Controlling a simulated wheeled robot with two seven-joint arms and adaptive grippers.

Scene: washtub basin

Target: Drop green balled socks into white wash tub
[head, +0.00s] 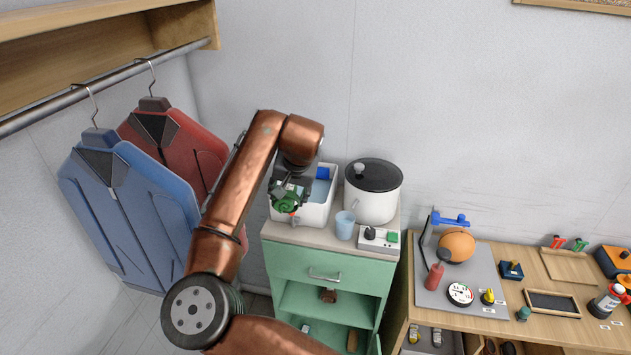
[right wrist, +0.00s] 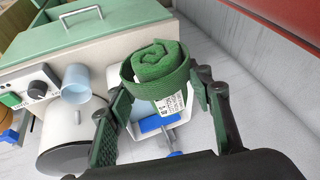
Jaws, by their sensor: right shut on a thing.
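The green balled socks (head: 284,202) are a rolled green bundle. In the right wrist view the socks (right wrist: 158,68) show their spiral roll and a white printed label, between the two fingers. My right gripper (head: 287,190) is shut on them; it also shows in the right wrist view (right wrist: 155,95). The white wash tub (head: 317,213) stands on the green cabinet's top, with blue inside. In the head view the gripper and socks overlap the tub's left part. The tub (right wrist: 178,117) is partly hidden behind the socks in the right wrist view. My left gripper is not in view.
A white pot with a black lid (head: 373,192) stands right of the tub. A light blue cup (head: 345,225) and a control box (head: 378,238) are in front of it. Jackets (head: 135,205) hang at the left. A cluttered wooden table (head: 470,310) is at the right.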

